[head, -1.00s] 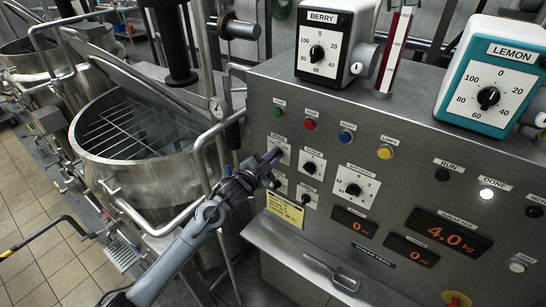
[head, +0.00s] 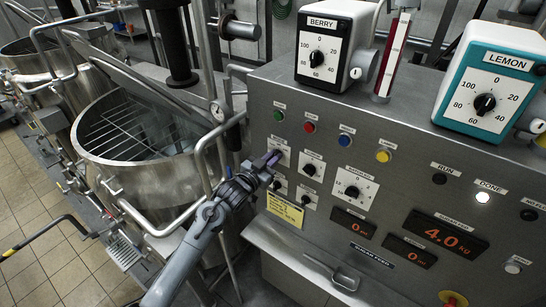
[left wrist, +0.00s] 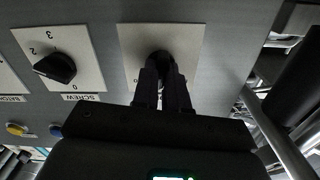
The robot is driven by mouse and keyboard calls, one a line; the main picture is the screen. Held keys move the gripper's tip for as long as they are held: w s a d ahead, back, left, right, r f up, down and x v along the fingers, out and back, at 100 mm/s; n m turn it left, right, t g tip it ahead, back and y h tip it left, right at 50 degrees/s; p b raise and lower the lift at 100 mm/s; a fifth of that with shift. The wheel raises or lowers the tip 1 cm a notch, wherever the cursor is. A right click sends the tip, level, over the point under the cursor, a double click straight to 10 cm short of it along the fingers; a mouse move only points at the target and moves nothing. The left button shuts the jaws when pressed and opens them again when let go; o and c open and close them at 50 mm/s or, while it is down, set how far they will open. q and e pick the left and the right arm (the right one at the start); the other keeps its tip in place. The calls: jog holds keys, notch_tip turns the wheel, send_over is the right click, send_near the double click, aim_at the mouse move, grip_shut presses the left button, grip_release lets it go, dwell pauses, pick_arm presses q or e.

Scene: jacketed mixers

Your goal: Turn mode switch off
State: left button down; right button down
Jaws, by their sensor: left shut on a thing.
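The mode switch (left wrist: 160,54) is a small dark knob on a white plate, at the upper left of the steel panel's dial group. Its white plate (head: 285,154) shows in the head view, but the label there is too small to read. My left gripper (head: 274,158) is at this plate, its fingers shut on the knob. In the left wrist view the fingertips (left wrist: 162,66) hide most of the knob, so I cannot tell where it points. A "0" shows on the plate beside the fingers. My right gripper is in neither view.
The SCREW knob (left wrist: 55,68) is on the neighbouring plate. Colored buttons, including a green one (head: 278,115), run above the dials. A yellow note (head: 285,211) is below the gripper. An open steel vessel (head: 140,190) with pipe rails stands to the left.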

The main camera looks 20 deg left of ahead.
pick_arm(q)
jog(key=shift+n, duration=0.9)
jog(key=c, duration=1.2)
grip_release()
jog(key=shift+o, duration=0.2)
jog(key=shift+s+a, duration=0.1)
jog(key=b+v, duration=0.2)
jog(key=v, duration=0.8)
jog(key=shift+s, duration=0.3)
